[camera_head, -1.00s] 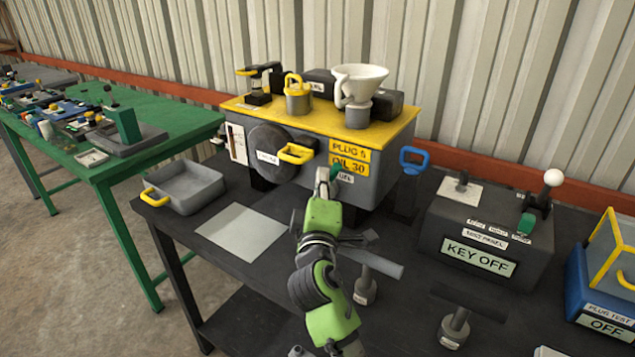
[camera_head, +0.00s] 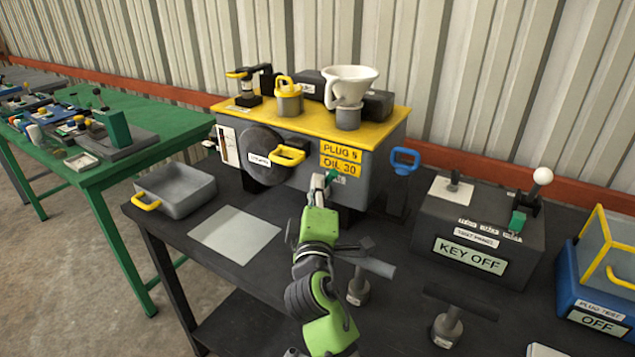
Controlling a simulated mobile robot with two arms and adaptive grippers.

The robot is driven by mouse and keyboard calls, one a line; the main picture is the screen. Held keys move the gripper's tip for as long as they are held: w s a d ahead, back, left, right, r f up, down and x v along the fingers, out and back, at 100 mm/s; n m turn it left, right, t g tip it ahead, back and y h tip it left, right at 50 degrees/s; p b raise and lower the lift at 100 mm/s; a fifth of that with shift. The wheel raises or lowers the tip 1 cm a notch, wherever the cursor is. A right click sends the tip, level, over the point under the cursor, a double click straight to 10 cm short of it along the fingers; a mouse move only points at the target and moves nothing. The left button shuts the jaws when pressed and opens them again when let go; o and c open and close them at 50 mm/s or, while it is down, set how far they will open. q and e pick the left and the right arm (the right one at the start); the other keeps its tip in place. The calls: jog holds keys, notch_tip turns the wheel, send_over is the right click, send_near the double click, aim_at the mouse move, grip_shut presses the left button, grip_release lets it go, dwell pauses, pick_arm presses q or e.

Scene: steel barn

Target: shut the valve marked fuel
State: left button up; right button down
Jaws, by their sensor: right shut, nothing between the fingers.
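The fuel valve is a small green lever (camera_head: 332,176) on the front of the grey engine block (camera_head: 370,178), just below the yellow "OIL 30" plate (camera_head: 340,164). Its white label (camera_head: 341,180) is partly hidden, and the word on it is too small to read now. My right gripper (camera_head: 320,180) is at the lever's left side, shut, with nothing seen between its fingers. I cannot tell whether it touches the lever. My green and black right arm hides part of the block's lower front. My left gripper is not in view.
A grey tray (camera_head: 188,203) and a pale sheet (camera_head: 236,234) lie on the dark bench to the left. The "KEY OFF" panel (camera_head: 468,255) and a blue plug test box (camera_head: 590,300) stand to the right. Tools (camera_head: 358,288) stand close to my arm. A yellow handle (camera_head: 287,156) juts from the block.

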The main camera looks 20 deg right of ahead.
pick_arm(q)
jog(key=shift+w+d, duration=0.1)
pick_arm(e)
jog(key=r+v, duration=0.1)
jog(key=v, duration=0.5)
jog(key=shift+s+f, duration=0.25)
jog(key=shift+f, duration=0.2)
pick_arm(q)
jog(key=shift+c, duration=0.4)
pick_arm(e)
jog(key=shift+a, duration=0.15)
